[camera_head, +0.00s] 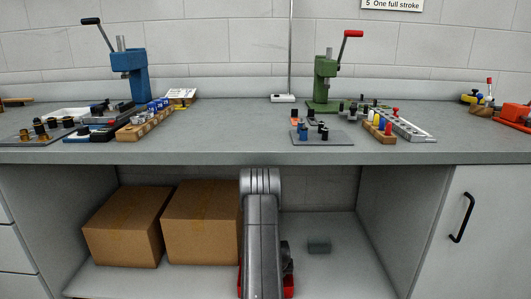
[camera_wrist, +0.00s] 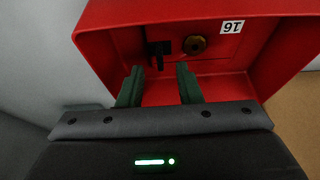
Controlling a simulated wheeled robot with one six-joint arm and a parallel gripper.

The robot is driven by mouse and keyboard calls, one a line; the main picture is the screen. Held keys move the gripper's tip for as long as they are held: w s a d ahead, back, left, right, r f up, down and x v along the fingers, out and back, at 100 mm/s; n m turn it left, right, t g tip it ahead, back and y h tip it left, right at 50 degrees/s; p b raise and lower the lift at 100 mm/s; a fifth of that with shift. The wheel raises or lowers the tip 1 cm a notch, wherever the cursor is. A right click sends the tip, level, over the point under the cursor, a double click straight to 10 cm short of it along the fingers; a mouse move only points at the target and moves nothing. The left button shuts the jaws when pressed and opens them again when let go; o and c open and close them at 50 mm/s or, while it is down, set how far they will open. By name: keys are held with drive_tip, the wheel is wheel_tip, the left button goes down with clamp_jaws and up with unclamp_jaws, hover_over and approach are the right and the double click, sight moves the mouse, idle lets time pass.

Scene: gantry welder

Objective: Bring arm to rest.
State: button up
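My arm (camera_head: 261,235) reaches down in front of the bench toward the open lower shelf in the head view; the gripper itself is hidden there behind it. In the wrist view my gripper (camera_wrist: 160,70) has its two dark green fingers spread apart, with nothing seen held between them. The fingers point into a red bin (camera_wrist: 285,45) marked 16. A brass-coloured round part (camera_wrist: 195,45) and a black piece (camera_wrist: 158,48) show inside the bin, beyond the fingertips. Red edges of the bin (camera_head: 289,284) show beside my arm in the head view.
Two cardboard boxes (camera_head: 128,225) (camera_head: 200,222) stand on the lower shelf left of my arm. The bench top (camera_head: 240,145) above carries a blue press (camera_head: 130,75), a green press (camera_head: 325,85) and several small parts.

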drive_tip(key=b+x, duration=0.1)
drive_tip(key=x, duration=0.3)
drive_tip(key=shift+r+p, duration=0.45)
drive_tip(key=shift+r, duration=0.1)
drive_tip(key=shift+f, duration=0.15)
